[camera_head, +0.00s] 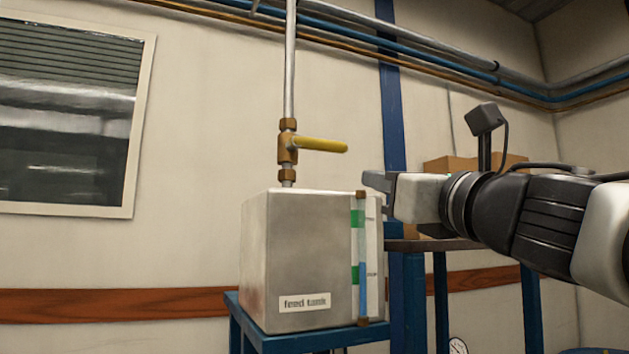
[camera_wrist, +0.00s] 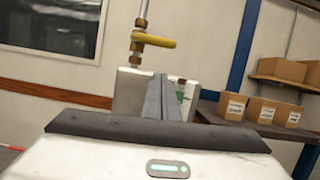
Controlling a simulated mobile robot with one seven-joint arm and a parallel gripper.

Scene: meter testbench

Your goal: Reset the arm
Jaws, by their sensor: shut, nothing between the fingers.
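My gripper (camera_head: 378,184) reaches in from the right in the head view, at the height of the tank's top edge and just right of it. In the wrist view my gripper's fingers (camera_wrist: 162,98) are together with nothing between them. The metal feed tank (camera_head: 300,255) stands on a blue stand, with a sight gauge (camera_head: 362,260) on its right side showing green marks and blue liquid. Above it a brass valve (camera_head: 287,150) on a vertical pipe has a yellow handle (camera_head: 322,145) pointing right, across the pipe. The handle also shows in the wrist view (camera_wrist: 155,40), beyond the fingers.
A shelf with cardboard boxes (camera_wrist: 262,108) stands right of the tank in the wrist view. A blue post (camera_head: 389,95) and pipes (camera_head: 430,50) run along the wall. A window (camera_head: 65,115) is at left. The space left of the tank is open.

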